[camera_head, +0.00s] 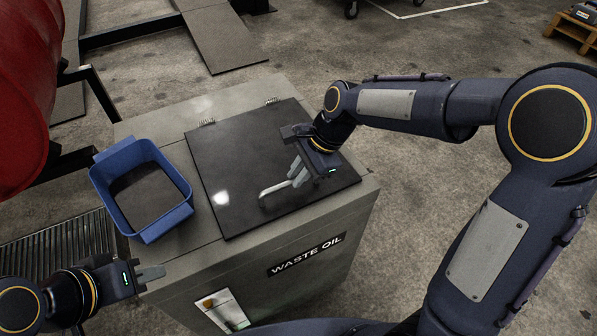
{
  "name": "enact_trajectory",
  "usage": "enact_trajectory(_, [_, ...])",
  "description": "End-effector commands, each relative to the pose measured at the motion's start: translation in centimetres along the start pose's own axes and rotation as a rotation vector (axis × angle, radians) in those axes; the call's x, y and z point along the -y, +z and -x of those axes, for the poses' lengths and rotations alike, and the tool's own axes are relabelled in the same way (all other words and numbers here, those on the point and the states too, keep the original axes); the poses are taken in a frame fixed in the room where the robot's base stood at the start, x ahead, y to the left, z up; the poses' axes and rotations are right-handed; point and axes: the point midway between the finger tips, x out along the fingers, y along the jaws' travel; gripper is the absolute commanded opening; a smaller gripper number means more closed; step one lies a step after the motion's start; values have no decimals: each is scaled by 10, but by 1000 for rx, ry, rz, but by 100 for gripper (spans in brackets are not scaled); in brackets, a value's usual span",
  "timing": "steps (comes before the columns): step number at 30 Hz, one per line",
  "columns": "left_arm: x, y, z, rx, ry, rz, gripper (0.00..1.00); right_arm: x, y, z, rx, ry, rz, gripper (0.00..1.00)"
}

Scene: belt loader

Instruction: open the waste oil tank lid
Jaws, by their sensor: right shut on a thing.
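The waste oil tank (300,277) is a grey box with a "WASTE OIL" label on its front. Its black lid (235,150) lies flat and closed on top, with hinges along the far edge. A light grey bar handle (272,189) stands on the lid near its front edge. My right gripper (296,180) reaches in from the right over the lid and is shut on the handle; its fingers hide part of the handle. My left gripper (152,273) is at the tank's front left corner, below the blue bin, apart from the lid. Its finger gap is not clear.
A blue bin (118,203) with dark contents stands on the tank top left of the lid. A red drum (25,90) is at the upper left. A slatted grate (60,245) lies left of the tank. The floor behind and to the right is mostly clear.

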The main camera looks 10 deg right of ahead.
Motion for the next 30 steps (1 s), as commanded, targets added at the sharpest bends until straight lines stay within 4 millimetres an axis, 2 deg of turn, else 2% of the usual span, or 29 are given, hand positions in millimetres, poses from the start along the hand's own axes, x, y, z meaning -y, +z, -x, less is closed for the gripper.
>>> enact_trajectory(5, [-4, -4, 8, 0, 0, 0, 25, 2, 2, 6, 0, 10, -4, 0])
enact_trajectory(8, [-9, -10, 19, 0, 0, 0, 25, 5, 6, 14, 0, 28, -11, 0])
enact_trajectory(11, [-16, -18, 36, 0, 0, 0, 25, 11, 10, 26, -1, 55, -22, 0])
enact_trajectory(21, [-50, -55, 109, 0, 0, 0, 25, 42, 30, 73, -1, 207, -85, 0])
enact_trajectory(30, [-71, -78, 155, 0, 0, 0, 25, 78, 45, 109, 0, 226, -96, 0])
